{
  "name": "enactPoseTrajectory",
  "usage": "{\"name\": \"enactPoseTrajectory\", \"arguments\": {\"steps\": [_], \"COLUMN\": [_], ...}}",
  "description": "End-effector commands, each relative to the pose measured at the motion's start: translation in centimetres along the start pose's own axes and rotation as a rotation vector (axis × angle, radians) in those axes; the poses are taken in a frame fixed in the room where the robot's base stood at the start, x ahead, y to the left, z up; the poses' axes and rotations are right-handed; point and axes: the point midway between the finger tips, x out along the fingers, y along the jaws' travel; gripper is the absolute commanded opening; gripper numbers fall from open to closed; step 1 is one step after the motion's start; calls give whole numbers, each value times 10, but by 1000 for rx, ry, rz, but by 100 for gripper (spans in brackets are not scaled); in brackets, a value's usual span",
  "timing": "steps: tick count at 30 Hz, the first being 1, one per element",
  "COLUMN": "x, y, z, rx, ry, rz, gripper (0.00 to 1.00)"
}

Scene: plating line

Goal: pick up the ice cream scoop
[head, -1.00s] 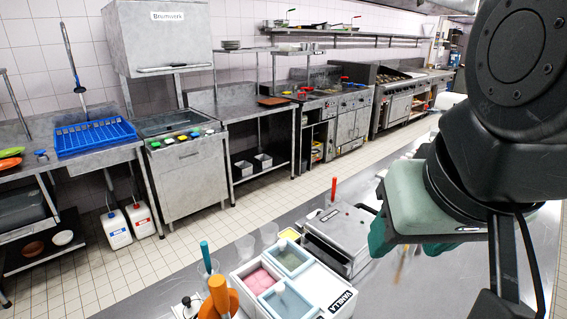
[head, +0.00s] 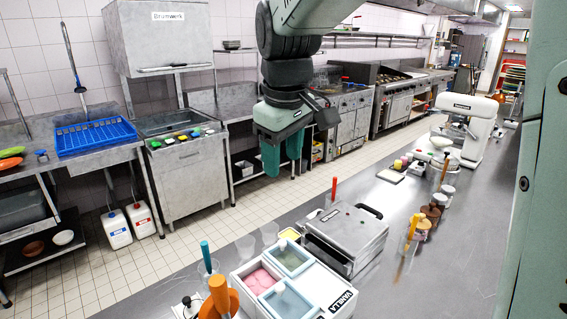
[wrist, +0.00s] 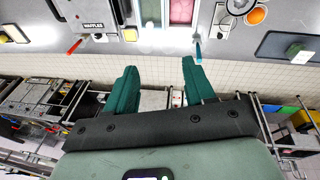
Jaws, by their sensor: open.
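A teal-handled utensil (head: 205,256) stands upright in a clear cup beside the ice cream tub; its head is hard to make out, so I cannot be sure it is the scoop. Its handle also shows in the wrist view (wrist: 197,50). The white tub (head: 328,300), labelled vanilla, has a pink section and pale lidded sections. My gripper (head: 281,166) hangs above and beyond the counter's far edge, fingers down, open and empty.
A grey waffle iron (head: 345,232) stands right of the tub, with a red-handled tool (head: 333,189) behind it. A mixer (head: 470,125) and several jars are farther right.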

Motion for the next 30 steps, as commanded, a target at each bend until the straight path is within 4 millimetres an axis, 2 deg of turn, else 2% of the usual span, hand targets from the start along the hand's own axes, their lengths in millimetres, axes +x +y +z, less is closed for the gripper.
{"name": "enactPoseTrajectory", "arguments": {"steps": [1,6,9,12,15,18,22,30], "x": [21,90,136,180,215,239,255,295], "y": [-3,-19,-38,-59,-78,-92,-101,-108], "z": [-24,-91,-124,-149,-164,-172,-176,-168], "rx": [-77,-336,-486,-618,-719,-786,-823,-825], "ry": [-19,-55,-72,-84,-93,-99,-101,-102], "rz": [-24,-91,-133,-170,-200,-220,-231,-234], "gripper": [54,54,54,54,54,54,54,54]}}
